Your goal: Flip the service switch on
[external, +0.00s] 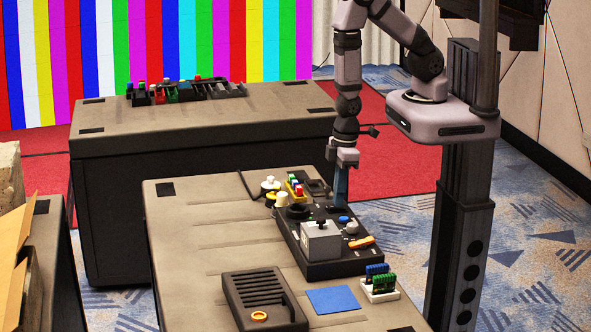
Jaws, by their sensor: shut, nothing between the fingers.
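A black control panel (318,268) lies on the near case-like table. It carries a grey box (321,243) with a small dark piece on top, a blue button (343,219), a grey knob (351,228) and an orange lever-like part (361,242). I cannot tell from this view which of these is the service switch, or its position. My gripper (341,203) points straight down over the panel's far right end, fingers shut and empty. Its tips are close to the panel; whether they touch it is unclear.
Around the panel are yellow and white knobs (270,184), a rack of coloured pieces (295,187), blue and green connectors (379,281), a blue pad (332,300) and a dark vented box (263,303). The table's left part is clear. Another case (190,125) stands behind.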

